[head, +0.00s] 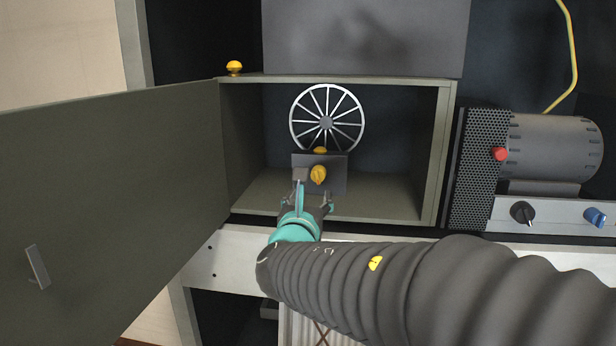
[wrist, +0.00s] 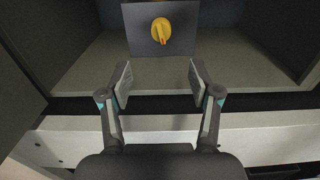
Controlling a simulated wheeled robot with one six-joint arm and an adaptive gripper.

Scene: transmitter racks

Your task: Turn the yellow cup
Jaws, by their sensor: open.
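A yellow rotary piece, like a cup or knob, (head: 318,174) sits on the front of a dark grey plate (head: 337,180) inside the open cabinet. In the wrist view the yellow cup (wrist: 161,31) shows an orange pointer mark running roughly up and down. My gripper (head: 314,200) is at the cabinet's front opening, short of the plate. In the wrist view my gripper (wrist: 160,82) is open and empty, its two fingers apart. The cup lies beyond the fingertips, roughly centred between them and not touched.
The cabinet door (head: 110,190) stands open at the left. A spoked wheel (head: 326,122) is behind the plate. Another yellow knob (head: 234,68) sits on the cabinet top. At right are a motor (head: 550,150), a red button (head: 500,154), a black knob (head: 522,212) and a blue knob (head: 594,217).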

